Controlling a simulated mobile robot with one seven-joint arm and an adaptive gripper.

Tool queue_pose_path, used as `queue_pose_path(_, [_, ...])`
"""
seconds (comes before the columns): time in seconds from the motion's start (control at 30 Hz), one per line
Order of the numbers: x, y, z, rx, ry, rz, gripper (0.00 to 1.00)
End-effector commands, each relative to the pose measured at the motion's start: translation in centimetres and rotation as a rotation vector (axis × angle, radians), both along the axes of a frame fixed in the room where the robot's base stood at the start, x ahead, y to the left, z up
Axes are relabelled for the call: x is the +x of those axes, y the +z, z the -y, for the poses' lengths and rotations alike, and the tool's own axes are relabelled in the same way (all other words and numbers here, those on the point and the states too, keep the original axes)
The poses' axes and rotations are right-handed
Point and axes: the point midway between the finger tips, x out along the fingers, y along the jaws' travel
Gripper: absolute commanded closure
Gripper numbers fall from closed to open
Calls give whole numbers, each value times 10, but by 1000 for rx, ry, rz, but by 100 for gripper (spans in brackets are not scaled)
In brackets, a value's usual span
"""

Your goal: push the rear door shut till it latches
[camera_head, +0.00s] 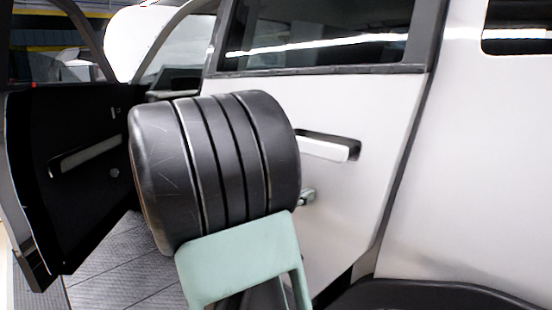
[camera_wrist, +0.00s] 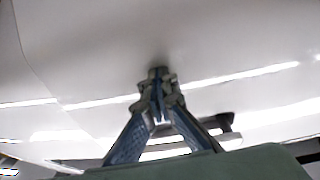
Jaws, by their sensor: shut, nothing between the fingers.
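The rear door (camera_head: 350,215) is a pale silver panel with a dark-framed window, in the middle of the head view. A dark seam runs down its right edge; whether it is latched I cannot tell. Its door handle (camera_head: 322,149) sits in a dark recess. My gripper (camera_head: 308,196) is just below the handle, partly hidden behind my arm. In the wrist view my gripper (camera_wrist: 158,75) is shut and empty, its tips at or very close to the pale door panel (camera_wrist: 110,55). Whether they touch is unclear. The handle recess shows behind the fingers.
The front door (camera_head: 75,165) stands wide open at the left, its black inner side showing. The body panel (camera_head: 470,190) is right of the rear door, above a dark wheel arch (camera_head: 440,295). Grey floor (camera_head: 120,275) shows at lower left.

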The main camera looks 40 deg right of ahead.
Motion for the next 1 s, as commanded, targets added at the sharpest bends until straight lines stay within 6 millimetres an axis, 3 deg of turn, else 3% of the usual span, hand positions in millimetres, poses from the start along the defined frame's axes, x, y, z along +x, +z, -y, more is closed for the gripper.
queue_pose_path(0.3, [-2,0,16,0,19,0,100])
queue_pose_path(0.77, [-2,0,19,-1,25,1,100])
queue_pose_path(1.0, [-2,1,31,-2,41,2,100])
